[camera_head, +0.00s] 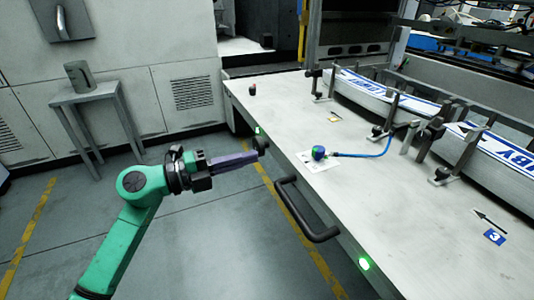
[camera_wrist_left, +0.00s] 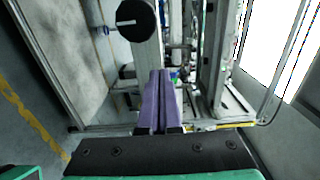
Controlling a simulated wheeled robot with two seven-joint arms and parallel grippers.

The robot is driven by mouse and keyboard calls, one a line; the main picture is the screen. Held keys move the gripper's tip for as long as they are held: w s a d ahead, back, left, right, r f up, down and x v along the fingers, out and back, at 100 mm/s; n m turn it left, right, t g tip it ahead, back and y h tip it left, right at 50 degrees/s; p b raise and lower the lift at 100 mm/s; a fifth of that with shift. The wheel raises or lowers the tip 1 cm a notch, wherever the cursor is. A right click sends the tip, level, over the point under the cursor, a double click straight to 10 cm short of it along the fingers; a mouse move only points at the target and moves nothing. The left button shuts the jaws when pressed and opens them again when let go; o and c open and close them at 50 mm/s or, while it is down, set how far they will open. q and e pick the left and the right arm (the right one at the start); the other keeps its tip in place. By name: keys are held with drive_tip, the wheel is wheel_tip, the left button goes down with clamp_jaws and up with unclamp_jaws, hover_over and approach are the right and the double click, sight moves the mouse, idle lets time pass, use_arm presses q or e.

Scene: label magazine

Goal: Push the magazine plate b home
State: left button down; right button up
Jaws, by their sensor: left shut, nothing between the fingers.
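The label magazine (camera_head: 385,90) runs along the right of the table, with stacks of white and blue printed labels between dark upright posts. Grey upright plates (camera_head: 409,138) stand at its near side; I cannot tell which one is plate b. My left gripper (camera_head: 256,155) has purple fingers, shut and empty, off the table's left edge and well apart from the magazine. The fingers also show in the left wrist view (camera_wrist_left: 161,75). A dark round knob (camera_head: 262,142) is close to the fingertips; in the left wrist view it shows as a black disc (camera_wrist_left: 136,18). My right gripper is out of view.
The white table (camera_head: 420,235) has a dark handle (camera_head: 303,215) and a green light (camera_head: 363,264) on its near edge. A blue-topped button with a blue cable (camera_head: 319,152) sits on it. A small grey stand (camera_head: 88,92) is at the left. The table's front right is mostly clear.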

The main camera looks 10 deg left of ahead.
sight(280, 150)
use_arm(q)
drive_tip(key=x, duration=0.5)
drive_tip(key=shift+w+d, duration=0.1)
drive_tip(key=shift+d, duration=0.05)
drive_tip(key=shift+d, duration=0.1)
